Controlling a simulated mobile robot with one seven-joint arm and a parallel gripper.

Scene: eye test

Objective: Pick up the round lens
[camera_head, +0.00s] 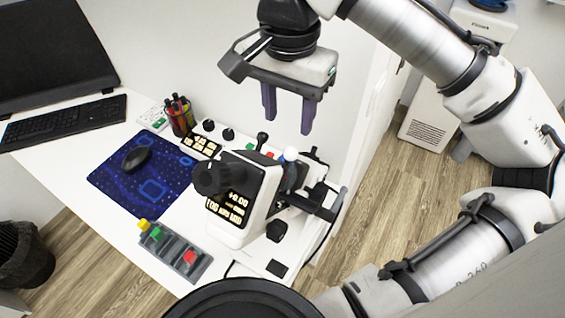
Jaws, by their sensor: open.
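I cannot make out for certain which thing is the round lens. Two small dark round-topped pieces, one at the left (208,125) and one at the right (228,134), stand on the white desk behind the eye-test device; they are too small to identify. The white and black eye-test device (240,205) stands at the desk's right part, with a lit display and a dark round knob. My gripper (288,126) is above and behind the device, pointing down. Its two purple fingers are apart, with nothing between them.
The white desk (130,250) holds a keyboard (65,121), a blue mat (112,185) with a mouse (136,159), a pen cup (181,118) and a grey tray (172,244) with coloured pieces. A wall is behind. Wooden floor (375,180) shows at right; a dark bin (22,262) stands at left.

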